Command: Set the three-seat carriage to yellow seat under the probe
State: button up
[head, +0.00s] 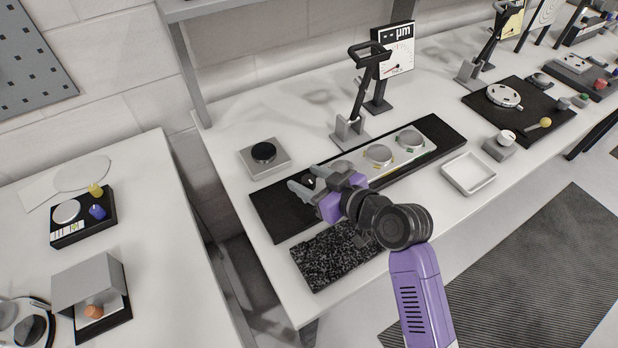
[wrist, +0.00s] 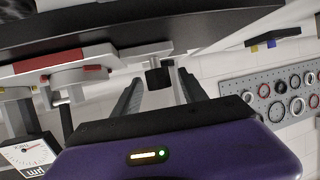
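The carriage (head: 432,153) is a light plate on a long black base (head: 273,213). Its round seat with yellow marks (head: 378,155) is in the middle, and the seat with green marks (head: 410,138) is to its right. A seat with red marks (wrist: 80,74) shows in the wrist view; my gripper mostly hides it in the head view. My gripper (head: 306,181) is open at the carriage's left end. A black knob (wrist: 159,76) appears between its fingertips (wrist: 158,82); contact is unclear.
A dark speckled slab (head: 335,258) lies in front of the base. A white tray (head: 468,173) stands at right, a grey block with a black disc (head: 264,153) behind left. A dial gauge (head: 397,58) stands behind the probe. Bare bench lies behind the base's right part.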

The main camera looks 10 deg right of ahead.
jog(key=b+v, duration=0.1)
jog(key=v, duration=0.6)
jog(key=shift+s+d+r, duration=0.15)
jog(key=shift+s, duration=0.2)
